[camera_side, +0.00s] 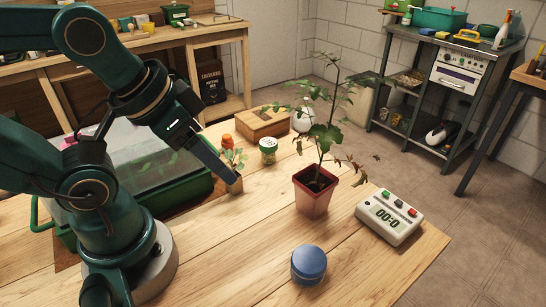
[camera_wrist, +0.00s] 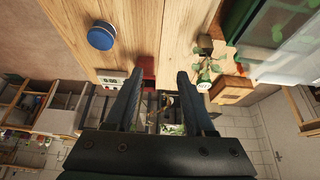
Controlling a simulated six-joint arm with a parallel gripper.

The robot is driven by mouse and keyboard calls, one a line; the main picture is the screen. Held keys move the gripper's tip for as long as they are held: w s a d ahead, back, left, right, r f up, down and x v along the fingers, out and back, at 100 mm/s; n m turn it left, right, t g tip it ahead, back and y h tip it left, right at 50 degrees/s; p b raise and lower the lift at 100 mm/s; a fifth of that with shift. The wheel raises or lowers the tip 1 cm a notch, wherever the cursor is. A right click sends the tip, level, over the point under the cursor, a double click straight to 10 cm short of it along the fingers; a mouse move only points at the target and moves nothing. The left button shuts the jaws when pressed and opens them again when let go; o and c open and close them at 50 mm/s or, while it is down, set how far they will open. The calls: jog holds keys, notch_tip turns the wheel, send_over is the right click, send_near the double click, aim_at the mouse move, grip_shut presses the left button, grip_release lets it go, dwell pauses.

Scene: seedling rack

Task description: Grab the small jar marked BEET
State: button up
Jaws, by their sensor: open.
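My gripper (camera_side: 234,178) is above the table, left of the green-lidded jar and overlapping a small seedling pot in the side view. In the wrist view its two fingers (camera_wrist: 160,76) are apart with nothing held between them.
A red pot (camera_side: 312,196) with a tall leafy plant stands mid-table. A white timer (camera_side: 390,216) sits at the right. A wooden box (camera_side: 262,122) is at the back, and a green tray with a clear cover (camera_side: 165,195) is at the left.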

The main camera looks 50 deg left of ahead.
jog(key=o, duration=0.4)
jog(key=shift+r, duration=0.1)
